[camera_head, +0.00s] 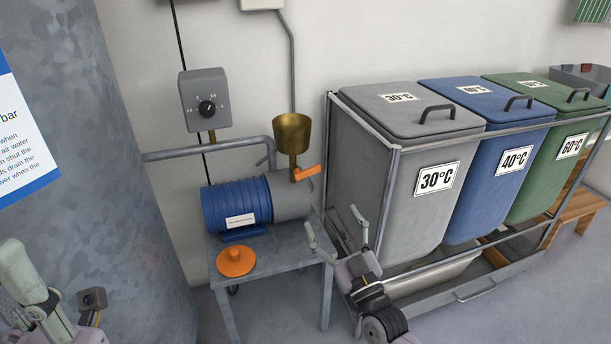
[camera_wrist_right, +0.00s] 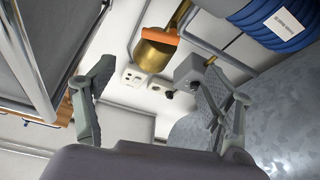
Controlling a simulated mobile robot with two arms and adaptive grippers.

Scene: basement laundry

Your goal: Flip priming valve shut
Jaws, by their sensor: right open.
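The priming valve's orange lever (camera_head: 307,173) sits below a brass funnel (camera_head: 292,134) on top of the blue and grey pump (camera_head: 236,204). The lever points right and slightly up in the head view. It also shows in the right wrist view as an orange bar (camera_wrist_right: 160,36) in front of the funnel (camera_wrist_right: 152,56). My right gripper (camera_head: 333,222) is open and empty, below and right of the lever, apart from it. In the wrist view its fingers (camera_wrist_right: 156,78) are spread wide. My left gripper (camera_head: 22,280) is partly cut off at the lower left.
An orange round cap (camera_head: 236,262) lies on the front of the grey pump table (camera_head: 285,257). A grey bin (camera_head: 405,200) in a metal frame stands close on the right, beside blue and green bins. A large galvanized tank (camera_head: 120,210) stands left. A dial box (camera_head: 203,98) hangs on the wall.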

